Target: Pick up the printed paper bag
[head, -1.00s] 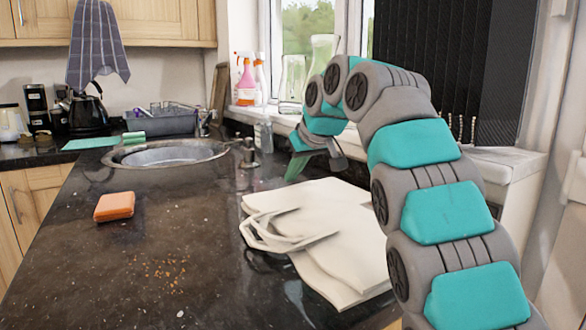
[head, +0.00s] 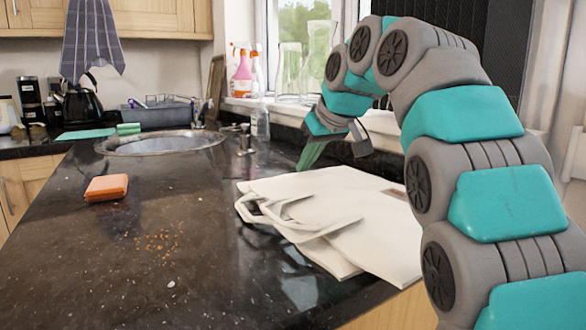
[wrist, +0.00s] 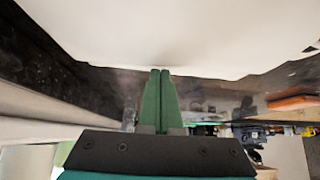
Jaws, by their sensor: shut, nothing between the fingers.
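The white paper bag (head: 340,205) lies flat on the dark counter, its handles at its left end. A small reddish printed patch shows near its right edge, partly behind my arm. In the wrist view the bag (wrist: 190,35) fills the top of the picture. My gripper (head: 308,160) hangs just beyond the bag's far edge in the head view. In the wrist view the green fingers of my gripper (wrist: 160,74) are together and empty, tips pointing toward the bag's edge. Whether they touch it I cannot tell.
An orange sponge (head: 106,187) lies on the counter at left; it also shows in the wrist view (wrist: 293,100). Crumbs (head: 160,243) are scattered mid-counter. The sink (head: 160,142), a clear bottle (head: 261,122) and the windowsill lie beyond. The counter left of the bag is mostly clear.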

